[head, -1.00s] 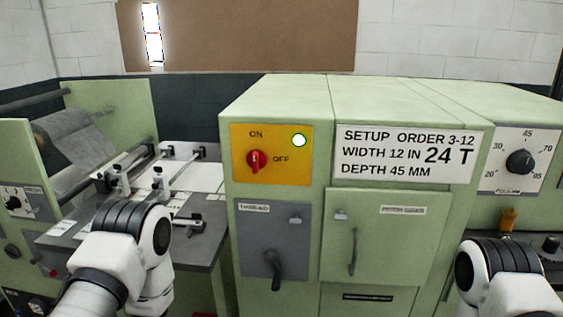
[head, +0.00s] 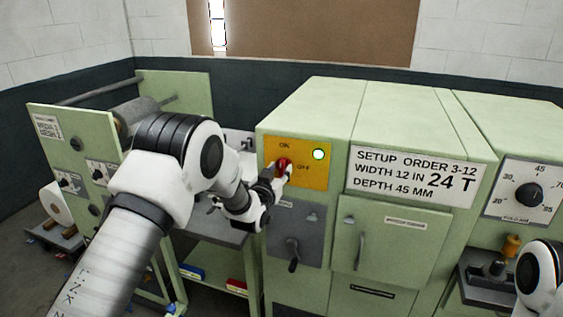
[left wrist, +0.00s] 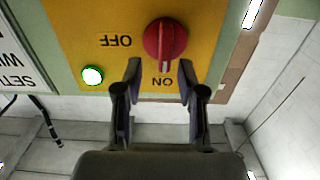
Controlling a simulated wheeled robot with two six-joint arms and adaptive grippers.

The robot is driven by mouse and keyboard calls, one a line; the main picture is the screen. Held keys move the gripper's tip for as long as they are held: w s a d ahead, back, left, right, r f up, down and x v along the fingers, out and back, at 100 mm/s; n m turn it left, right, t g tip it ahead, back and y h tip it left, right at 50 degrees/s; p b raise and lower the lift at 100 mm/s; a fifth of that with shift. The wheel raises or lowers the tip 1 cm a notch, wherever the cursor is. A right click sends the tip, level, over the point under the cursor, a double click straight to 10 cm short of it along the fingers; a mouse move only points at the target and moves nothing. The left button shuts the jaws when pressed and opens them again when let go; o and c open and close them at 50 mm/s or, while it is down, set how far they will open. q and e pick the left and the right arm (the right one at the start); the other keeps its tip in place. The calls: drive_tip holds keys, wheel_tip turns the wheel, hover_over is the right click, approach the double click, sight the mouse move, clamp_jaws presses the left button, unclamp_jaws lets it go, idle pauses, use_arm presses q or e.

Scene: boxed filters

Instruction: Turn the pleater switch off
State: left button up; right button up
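The red pleater switch (head: 283,166) sits on a yellow plate (head: 318,178) marked ON and OFF on the green machine. In the left wrist view, which is upside down, the red knob (left wrist: 166,40) has its white mark toward ON. The green lamp (head: 319,154) beside it is lit; it also shows in the left wrist view (left wrist: 92,75). My left gripper (head: 276,178) is at the switch, covering part of it in the head view. In the wrist view its fingers (left wrist: 160,70) are open and apart, with the knob just beyond their tips. My right gripper is out of view.
A grey panel with a black crank (head: 292,255) lies below the switch plate. A setup sign (head: 412,174) and a door with a handle (head: 361,250) are to its right. A dial (head: 529,194) is farther right. A roll stand (head: 70,150) stands at left.

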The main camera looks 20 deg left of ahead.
use_arm(q)
drive_tip(key=shift+w+d+r, duration=0.1)
drive_tip(key=shift+w+r, duration=0.05)
drive_tip(key=shift+w, duration=0.7)
drive_tip(key=shift+w+a+f, duration=0.15)
drive_tip(key=shift+a+f, duration=0.2)
drive_tip(key=shift+a, duration=0.15)
drive_tip(key=shift+d+r, duration=0.1)
drive_tip(key=shift+d, duration=0.05)
drive_tip(key=c, duration=0.7)
clamp_jaws()
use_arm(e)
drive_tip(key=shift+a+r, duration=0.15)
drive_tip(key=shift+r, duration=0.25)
